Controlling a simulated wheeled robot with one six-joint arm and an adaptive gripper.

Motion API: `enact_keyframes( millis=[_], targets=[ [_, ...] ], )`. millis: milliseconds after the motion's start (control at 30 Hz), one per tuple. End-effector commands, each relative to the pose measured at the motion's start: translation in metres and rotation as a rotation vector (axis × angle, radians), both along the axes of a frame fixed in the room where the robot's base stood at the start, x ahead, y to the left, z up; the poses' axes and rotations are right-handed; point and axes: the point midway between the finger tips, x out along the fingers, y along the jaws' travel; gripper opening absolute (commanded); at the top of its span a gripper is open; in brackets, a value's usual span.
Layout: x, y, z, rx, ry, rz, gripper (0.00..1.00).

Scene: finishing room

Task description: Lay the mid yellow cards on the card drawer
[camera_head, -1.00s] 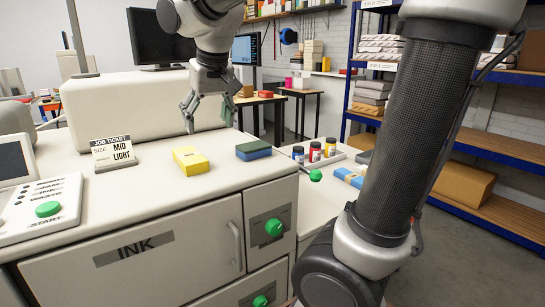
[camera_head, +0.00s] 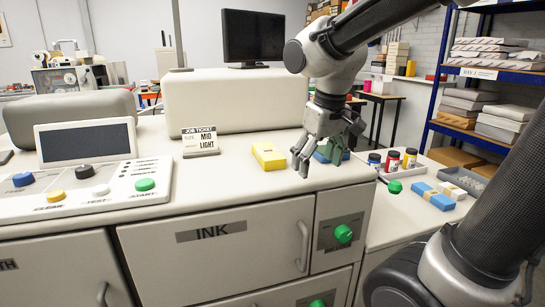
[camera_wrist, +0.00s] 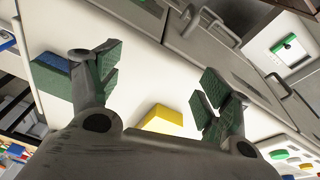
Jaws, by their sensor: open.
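The yellow cards (camera_head: 268,156) are a small yellow block lying on the white machine top, right of the job ticket (camera_head: 200,141), which reads MID and LIGHT. My gripper (camera_head: 320,160) is open and empty, pointing down to the right of the yellow cards and apart from them. In the wrist view the yellow cards (camera_wrist: 163,119) show below the space between the green-padded fingers (camera_wrist: 160,85), partly hidden by my gripper body. I cannot pick out which part is the card drawer; no visible label names it.
A blue-and-green block (camera_head: 322,157) lies behind my gripper, partly hidden. A control panel (camera_head: 95,185) is at left. The INK front (camera_head: 215,250) and a green-knobbed panel (camera_head: 342,233) are below the top. Small jars (camera_head: 392,160) and a light-blue block (camera_head: 432,196) stand at right.

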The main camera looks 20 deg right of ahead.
Motion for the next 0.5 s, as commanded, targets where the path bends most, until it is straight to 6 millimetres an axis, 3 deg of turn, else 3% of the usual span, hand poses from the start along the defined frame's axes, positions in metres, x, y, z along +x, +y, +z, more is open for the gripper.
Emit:
enact_keyframes(
  millis=[33, 100, 233, 333, 500],
  targets=[
    [0.026, 0.019, 0.002, -0.009, -0.001, 0.011, 0.79],
    [0.061, 0.041, 0.007, -0.014, -0.022, -0.002, 0.79],
    [0.119, 0.068, 0.031, 0.011, -0.111, -0.099, 0.79],
    [0.135, 0.069, 0.052, 0.051, -0.172, -0.190, 0.79],
    [0.139, 0.069, 0.039, 0.065, -0.172, -0.240, 0.79]
  ],
)
